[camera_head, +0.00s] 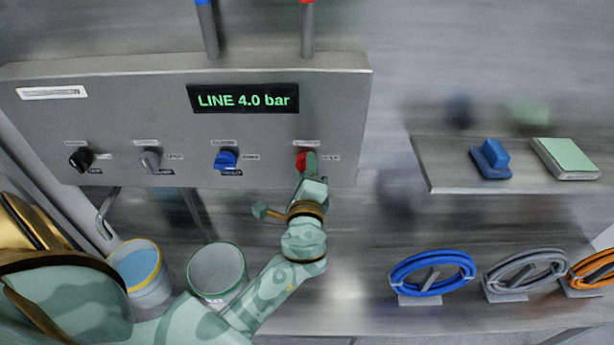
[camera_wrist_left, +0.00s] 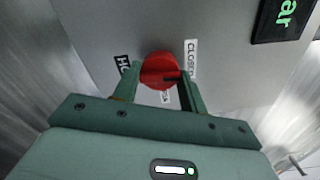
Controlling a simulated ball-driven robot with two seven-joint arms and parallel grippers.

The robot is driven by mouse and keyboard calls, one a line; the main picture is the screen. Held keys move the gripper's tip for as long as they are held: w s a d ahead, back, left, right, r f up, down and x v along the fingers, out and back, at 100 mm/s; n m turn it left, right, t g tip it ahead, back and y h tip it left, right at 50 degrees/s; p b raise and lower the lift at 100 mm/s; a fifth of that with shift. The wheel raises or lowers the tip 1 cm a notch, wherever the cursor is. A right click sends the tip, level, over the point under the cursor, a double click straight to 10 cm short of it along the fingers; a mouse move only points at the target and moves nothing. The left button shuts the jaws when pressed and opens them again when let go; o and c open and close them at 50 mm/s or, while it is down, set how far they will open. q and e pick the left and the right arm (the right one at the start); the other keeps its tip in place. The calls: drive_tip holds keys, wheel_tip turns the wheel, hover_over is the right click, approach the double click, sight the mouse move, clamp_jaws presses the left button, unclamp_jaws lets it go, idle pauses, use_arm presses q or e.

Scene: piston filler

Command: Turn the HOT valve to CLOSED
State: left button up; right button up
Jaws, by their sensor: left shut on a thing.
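The red HOT valve knob (camera_head: 301,162) is on the grey panel (camera_head: 120,110), at the right end of the row of knobs. It also shows in the left wrist view (camera_wrist_left: 160,68), with a dark pointer mark toward its right side. A CLOSED label (camera_wrist_left: 191,58) is beside it, and a partly hidden dark label that starts with HO (camera_wrist_left: 122,66) is on the other side. My left gripper (camera_head: 308,166) is at the knob, and in the left wrist view its two fingers (camera_wrist_left: 160,85) are shut on it, one on each side. My right gripper is not in view.
Blue (camera_head: 226,160), grey (camera_head: 150,160) and black (camera_head: 81,159) knobs sit left of the red one. Two buckets, one yellow-rimmed (camera_head: 158,285) and one green-rimmed (camera_head: 238,290), stand below. A shelf (camera_head: 435,180) and coiled hoses (camera_head: 405,265) are at right.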

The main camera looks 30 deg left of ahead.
use_arm(q)
drive_tip(key=shift+n+b, duration=0.35)
drive_tip(key=shift+n, duration=0.25)
drive_tip(key=o, duration=1)
